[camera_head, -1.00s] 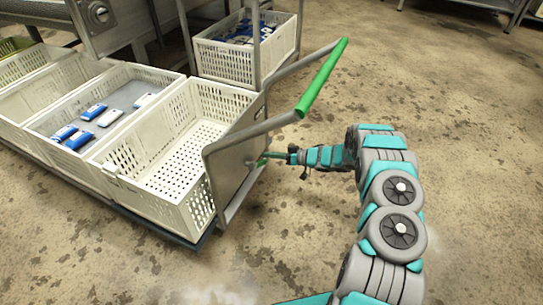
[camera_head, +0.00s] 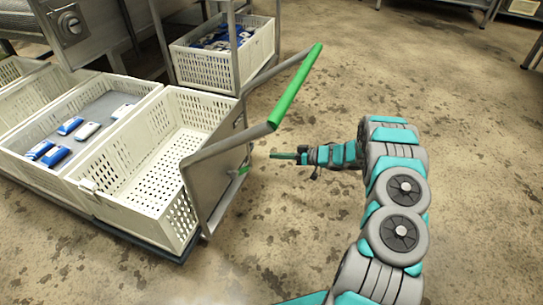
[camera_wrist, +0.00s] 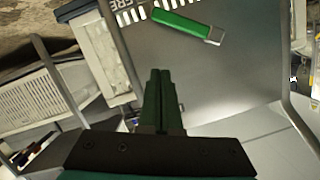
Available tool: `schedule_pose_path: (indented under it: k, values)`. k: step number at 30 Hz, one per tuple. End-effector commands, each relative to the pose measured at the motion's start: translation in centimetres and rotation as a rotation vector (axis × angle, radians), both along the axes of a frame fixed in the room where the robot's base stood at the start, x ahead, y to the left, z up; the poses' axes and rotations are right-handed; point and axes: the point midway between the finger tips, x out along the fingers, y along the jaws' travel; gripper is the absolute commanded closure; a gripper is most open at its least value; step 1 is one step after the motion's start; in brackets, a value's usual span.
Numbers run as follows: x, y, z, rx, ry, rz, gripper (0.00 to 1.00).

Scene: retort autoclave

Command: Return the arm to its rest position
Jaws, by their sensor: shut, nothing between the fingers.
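My gripper (camera_head: 274,155) is shut and empty, with its green fingers together. In the head view it points left toward the end panel of a cart, with a gap of bare floor between. My arm is bent, coming up from the bottom right. The wrist view shows the shut gripper (camera_wrist: 160,75) in front of the grey cart panel (camera_wrist: 215,75). A green latch or handle (camera_wrist: 188,24) on that panel lies beyond the fingertips; it also shows small in the head view (camera_head: 243,170).
The cart's green push bar (camera_head: 296,85) rises above the panel, left of my arm. White crates (camera_head: 150,200) stand on the cart, one holding several blue-and-white packs (camera_head: 70,126). Another crate (camera_head: 212,70) stands behind. Floor (camera_head: 480,170) to the right is clear.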

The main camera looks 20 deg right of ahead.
Motion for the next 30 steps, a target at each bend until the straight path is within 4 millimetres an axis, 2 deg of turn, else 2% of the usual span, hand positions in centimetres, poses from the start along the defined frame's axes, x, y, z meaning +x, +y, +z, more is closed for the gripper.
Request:
schedule_pose_path:
  k: [13,17,20,23,27,30]
  values:
    - [0.0,0.0,0.0,0.000,-0.001,0.000,1.00]
    - [0.7,-0.4,0.5,-0.030,-0.006,-0.022,1.00]
    - [2.5,-1.4,2.0,-0.104,-0.025,-0.076,1.00]
    - [4.9,-3.2,4.2,-0.217,-0.047,-0.168,1.00]
    - [7.7,-6.2,7.9,-0.381,-0.066,-0.313,1.00]
    - [8.8,-8.3,11.0,-0.492,-0.072,-0.412,1.00]
